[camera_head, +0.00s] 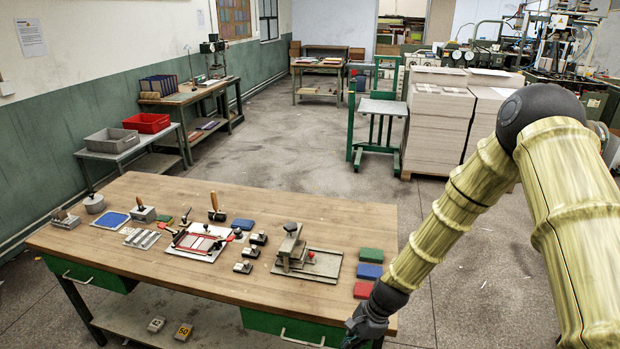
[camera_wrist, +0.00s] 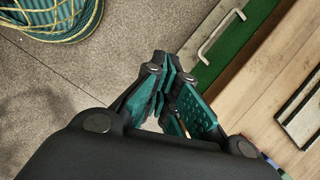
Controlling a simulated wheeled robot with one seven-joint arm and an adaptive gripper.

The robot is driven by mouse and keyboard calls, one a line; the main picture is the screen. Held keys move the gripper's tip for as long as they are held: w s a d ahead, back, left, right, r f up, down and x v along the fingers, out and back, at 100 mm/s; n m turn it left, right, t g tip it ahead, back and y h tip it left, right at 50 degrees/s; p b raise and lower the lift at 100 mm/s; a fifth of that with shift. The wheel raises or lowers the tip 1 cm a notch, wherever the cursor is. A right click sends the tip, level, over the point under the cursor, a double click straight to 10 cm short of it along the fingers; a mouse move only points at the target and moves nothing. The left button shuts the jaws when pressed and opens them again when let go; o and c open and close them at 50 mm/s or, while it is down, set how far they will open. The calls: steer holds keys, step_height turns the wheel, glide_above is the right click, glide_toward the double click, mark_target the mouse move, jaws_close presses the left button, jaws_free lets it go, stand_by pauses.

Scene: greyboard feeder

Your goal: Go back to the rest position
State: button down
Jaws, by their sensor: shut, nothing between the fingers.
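My gripper (camera_head: 362,322) hangs at the front right corner of the wooden workbench (camera_head: 120,222), at the end of my bent arm. In the wrist view my gripper (camera_wrist: 170,92) has its teal-padded fingers drawn together, with nothing held between them. Below it are the bench's green drawer front (camera_wrist: 243,42) with a metal handle (camera_wrist: 220,38) and the grey floor. The fingers look apart from the drawer and the bench edge. The exact distance cannot be told.
Tools, stamps and a grey metal fixture (camera_head: 310,262) stand on the bench. Green, blue and red blocks (camera_head: 369,271) lie near its right edge. Stacked greyboard (camera_head: 437,125) stands behind on a pallet. A green coiled object (camera_wrist: 50,12) is on the floor. Floor right of the bench is clear.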

steer(key=s+d+f+n+h+b, duration=0.1)
steer(key=s+d+f+n+b, duration=0.15)
steer(key=s+f, duration=0.5)
steer(key=s+d+f+n+h+b, duration=0.1)
steer(key=s+d+f+n+b, duration=0.2)
steer(key=s+f, duration=0.5)
steer(key=s+d+f+n+h+b, duration=0.1)
steer(key=s+d+n+b, duration=0.1)
steer(key=s+n, duration=0.3)
steer(key=s+d+f+n+h+b, duration=0.1)
steer(key=s+n, duration=0.4)
steer(key=s, duration=0.8)
steer(key=shift+s+d+f+b, duration=0.35)
steer(key=shift+d+f, duration=0.35)
steer(key=shift+d, duration=0.45)
